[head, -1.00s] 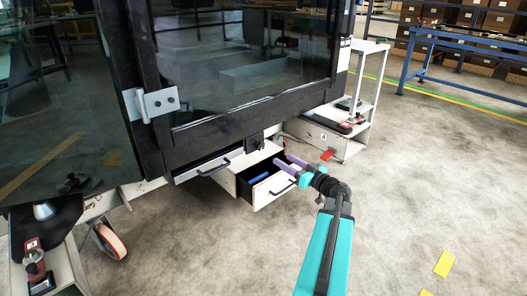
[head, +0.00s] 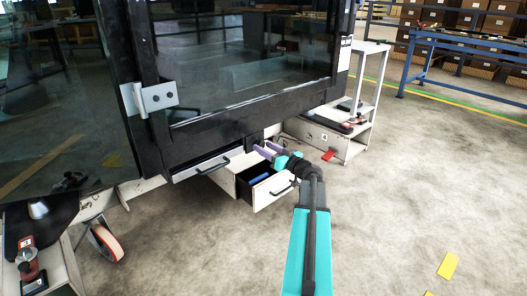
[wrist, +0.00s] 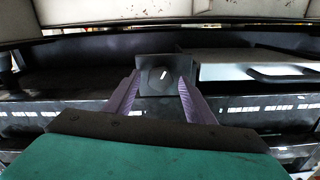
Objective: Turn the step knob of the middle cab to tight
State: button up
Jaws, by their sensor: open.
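The middle cab (head: 250,120) is a large dark-glazed box with a black frame. Under its lower edge is a small black block (head: 256,139), partly hidden by my gripper (head: 267,151). In the wrist view the block (wrist: 148,90) shows a dark round knob face (wrist: 161,75) with a small pale mark. I cannot read which setting the mark points to. My gripper (wrist: 158,84) has purple fingers, open, one on each side of the block. I see no clear contact, and the depth gap is hard to tell.
An open drawer (head: 276,197) with a blue thing inside sticks out just below my gripper. A second drawer handle (head: 213,166) is to its left. A white shelf trolley (head: 360,130) stands to the right. The floor at right is open.

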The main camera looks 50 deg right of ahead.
jog(key=shift+w, duration=0.15)
jog(key=c, duration=1)
jog(key=shift+a, duration=0.35)
jog(key=shift+c, duration=0.3)
jog(key=shift+d, duration=0.25)
